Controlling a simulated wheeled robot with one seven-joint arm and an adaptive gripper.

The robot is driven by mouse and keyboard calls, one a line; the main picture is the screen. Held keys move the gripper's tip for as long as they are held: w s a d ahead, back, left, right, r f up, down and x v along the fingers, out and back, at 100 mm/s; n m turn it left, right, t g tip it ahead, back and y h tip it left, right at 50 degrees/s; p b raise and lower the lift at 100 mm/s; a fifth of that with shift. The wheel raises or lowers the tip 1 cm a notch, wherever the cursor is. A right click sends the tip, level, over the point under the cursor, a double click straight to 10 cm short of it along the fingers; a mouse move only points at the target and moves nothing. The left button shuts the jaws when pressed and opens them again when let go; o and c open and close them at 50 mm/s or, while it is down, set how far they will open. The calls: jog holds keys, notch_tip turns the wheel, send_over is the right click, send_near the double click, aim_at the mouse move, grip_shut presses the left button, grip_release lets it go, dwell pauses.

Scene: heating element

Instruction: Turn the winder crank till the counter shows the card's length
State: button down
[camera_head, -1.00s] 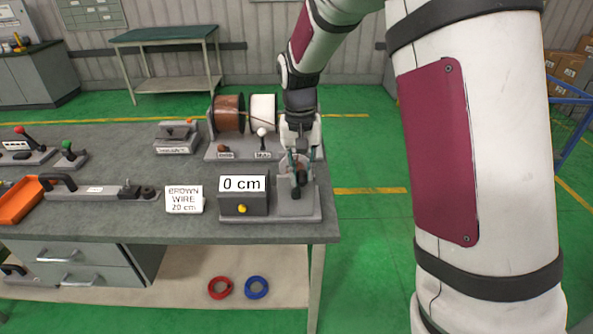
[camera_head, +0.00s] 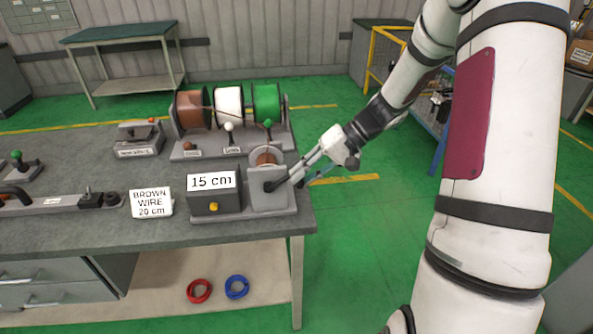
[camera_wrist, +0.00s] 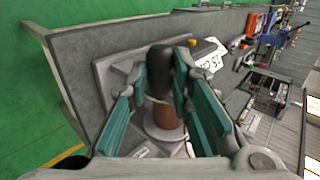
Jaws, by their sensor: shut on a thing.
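The counter (camera_head: 212,181) on the winder reads 15 cm. The white card (camera_head: 151,203) to its left reads BROWN WIRE 20 cm. The grey winder (camera_head: 268,200) has a drum with brown wire (camera_head: 264,156) at its top. My gripper (camera_head: 284,182) reaches in from the right and is shut on the black crank handle (camera_wrist: 159,72), which shows between the teal finger pads in the wrist view. The brown winding also shows there, beyond the handle. The counter is partly visible at the right in the wrist view.
Brown (camera_head: 194,110), white (camera_head: 228,106) and green (camera_head: 265,100) spools stand on a rack behind the winder. A yellow button (camera_head: 213,207) is on the counter's front. The bench edge lies just right of the winder, with open floor beyond.

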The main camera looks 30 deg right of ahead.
jog(key=shift+s+d+f+y+b, duration=0.15)
jog(key=shift+d+f+y, duration=0.1)
jog(key=shift+f, duration=0.25)
jog(key=shift+s+d+f+y+b, duration=0.15)
jog(key=shift+d+f, duration=0.1)
jog(key=shift+f, duration=0.25)
jog(key=shift+w, duration=0.1)
jog(key=c, duration=1.4)
grip_release()
jog(key=shift+c, duration=0.2)
jog(key=v, duration=1.2)
